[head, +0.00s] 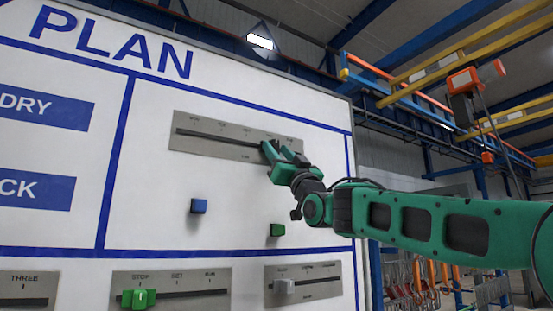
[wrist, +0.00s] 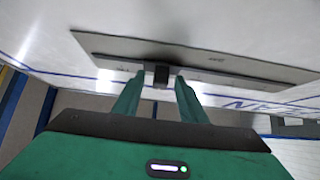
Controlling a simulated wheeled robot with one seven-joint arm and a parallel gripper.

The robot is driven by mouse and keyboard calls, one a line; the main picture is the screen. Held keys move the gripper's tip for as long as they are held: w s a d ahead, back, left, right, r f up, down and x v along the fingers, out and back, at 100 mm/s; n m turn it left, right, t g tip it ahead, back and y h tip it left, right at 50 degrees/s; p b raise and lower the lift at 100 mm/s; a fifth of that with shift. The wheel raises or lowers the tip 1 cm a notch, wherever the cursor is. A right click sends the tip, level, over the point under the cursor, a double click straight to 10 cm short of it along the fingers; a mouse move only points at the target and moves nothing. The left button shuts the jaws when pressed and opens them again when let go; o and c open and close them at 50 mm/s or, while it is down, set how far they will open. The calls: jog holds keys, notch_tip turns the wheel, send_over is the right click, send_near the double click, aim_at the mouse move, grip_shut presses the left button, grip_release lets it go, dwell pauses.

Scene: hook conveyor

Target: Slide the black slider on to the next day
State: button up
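A grey slider plate (head: 215,141) with a dark slot and small day marks is fixed high on the white board. My gripper (head: 274,150) is at the right part of this slot. In the wrist view the black slider (wrist: 161,75) stands between the two fingertips of my gripper (wrist: 160,82), with a gap showing on each side. The gripper is open around it and does not appear to touch it. In the head view the slider is hidden behind my fingers. The day marks near it are too small or covered to read.
The board ends to the right.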

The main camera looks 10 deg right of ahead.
jog(key=shift+s+f, duration=0.1)
jog(key=v, duration=1)
jog(key=shift+f, duration=0.25)
jog(key=shift+s+d, duration=0.1)
